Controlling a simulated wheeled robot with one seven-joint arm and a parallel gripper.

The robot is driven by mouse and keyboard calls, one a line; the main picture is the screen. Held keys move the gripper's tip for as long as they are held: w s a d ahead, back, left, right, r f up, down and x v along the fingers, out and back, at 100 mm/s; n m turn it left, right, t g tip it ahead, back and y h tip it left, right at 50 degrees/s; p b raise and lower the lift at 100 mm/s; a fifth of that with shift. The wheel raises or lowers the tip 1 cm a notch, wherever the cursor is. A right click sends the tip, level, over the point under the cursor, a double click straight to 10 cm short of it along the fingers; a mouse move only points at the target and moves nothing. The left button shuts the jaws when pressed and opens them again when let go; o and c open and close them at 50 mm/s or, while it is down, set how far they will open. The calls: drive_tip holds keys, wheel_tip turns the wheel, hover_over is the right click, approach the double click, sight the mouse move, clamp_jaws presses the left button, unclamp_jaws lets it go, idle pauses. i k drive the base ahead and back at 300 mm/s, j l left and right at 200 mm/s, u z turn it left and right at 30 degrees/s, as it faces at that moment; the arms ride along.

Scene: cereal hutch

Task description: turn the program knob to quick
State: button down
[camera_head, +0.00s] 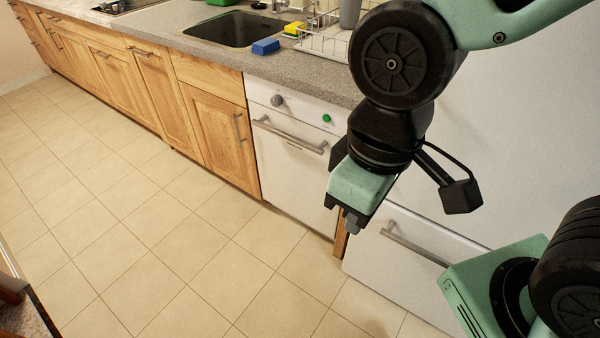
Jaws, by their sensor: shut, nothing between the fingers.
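The program knob (277,100) is a grey round knob on the white dishwasher's (285,165) control panel, at its upper left. A green button (327,118) sits to its right on the same panel. The mark the knob points to is too small to read. My gripper (350,222) is shut and empty. It points down in front of the right side of the dishwasher, lower than the knob and to its right, apart from it.
A bar handle (290,135) crosses the dishwasher door below the knob. A white fridge with a drawer handle (415,245) stands at the right. The counter (310,75) holds a sink (235,30), a blue sponge (265,46) and a dish rack (325,42). The tiled floor (150,240) is clear.

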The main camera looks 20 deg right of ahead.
sight(276, 100)
drive_tip(key=i+u, duration=0.2)
drive_tip(key=u, duration=0.2)
drive_tip(key=i+u, duration=0.2)
drive_tip(key=u, duration=0.15)
drive_tip(key=i+l+u, duration=0.15)
drive_tip(key=u, duration=0.25)
